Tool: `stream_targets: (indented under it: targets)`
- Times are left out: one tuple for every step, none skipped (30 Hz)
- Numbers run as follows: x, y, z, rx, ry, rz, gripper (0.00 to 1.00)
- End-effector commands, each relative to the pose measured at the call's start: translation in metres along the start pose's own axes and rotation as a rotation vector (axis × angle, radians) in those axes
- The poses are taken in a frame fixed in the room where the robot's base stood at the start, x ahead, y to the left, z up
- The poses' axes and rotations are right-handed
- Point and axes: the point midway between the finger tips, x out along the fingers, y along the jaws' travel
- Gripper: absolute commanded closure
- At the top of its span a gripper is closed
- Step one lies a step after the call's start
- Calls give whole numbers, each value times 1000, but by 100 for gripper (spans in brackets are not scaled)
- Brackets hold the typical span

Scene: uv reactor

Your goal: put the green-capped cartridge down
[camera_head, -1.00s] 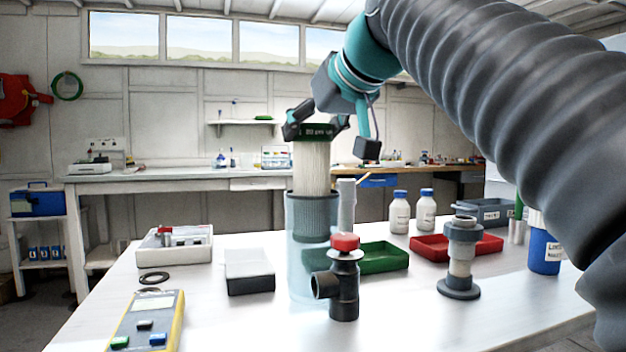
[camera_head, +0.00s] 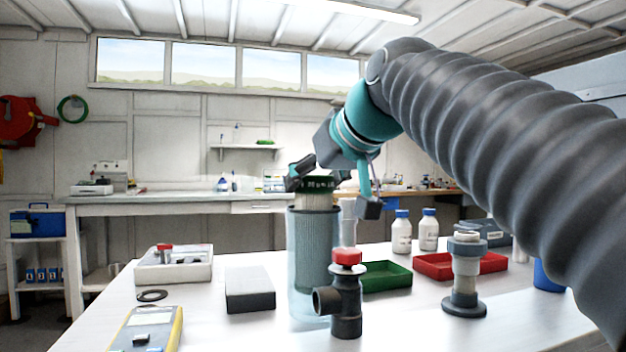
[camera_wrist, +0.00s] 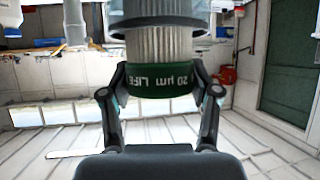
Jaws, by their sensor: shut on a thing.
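The green-capped cartridge (camera_head: 317,199) is upright, with white pleats below its dark green cap. Most of its body is inside a clear cylindrical housing (camera_head: 303,305) on the bench and looks grey through the wall. The cap and a short pleated length stand above the rim. My gripper (camera_head: 318,181) is shut on the cap from above. In the wrist view, the fingers of my gripper (camera_wrist: 164,88) flank the green cap of the cartridge (camera_wrist: 165,82), and the housing's grey rim (camera_wrist: 160,20) surrounds the pleats. Whether the cartridge touches the housing's bottom is unclear.
A red-topped black valve (camera_head: 346,295) stands in front of the housing, hiding part of it. A black-and-white box (camera_head: 250,289) lies left. Green (camera_head: 388,277) and red (camera_head: 433,266) trays, white bottles (camera_head: 401,235) and a grey flanged fitting (camera_head: 465,275) stand right.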

Motion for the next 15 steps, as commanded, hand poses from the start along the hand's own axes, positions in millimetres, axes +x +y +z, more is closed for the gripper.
stream_targets:
  targets:
    - [1, 0, 2, 0, 1, 0, 100]
    - [1, 0, 3, 0, 1, 0, 100]
    - [2, 0, 4, 0, 1, 0, 100]
    - [2, 0, 4, 0, 1, 0, 100]
    - [2, 0, 5, 0, 1, 0, 100]
    - [3, 0, 6, 0, 1, 0, 100]
    - [3, 0, 6, 0, 1, 0, 100]
    - [3, 0, 6, 0, 1, 0, 100]
    - [3, 0, 6, 0, 1, 0, 100]
    - [3, 0, 6, 0, 1, 0, 100]
    - [3, 0, 6, 0, 0, 0, 34]
    - [3, 0, 6, 0, 0, 0, 24]
    - [3, 0, 6, 0, 0, 0, 16]
    - [3, 0, 6, 0, 0, 0, 14]
    - [3, 0, 6, 0, 0, 0, 14]
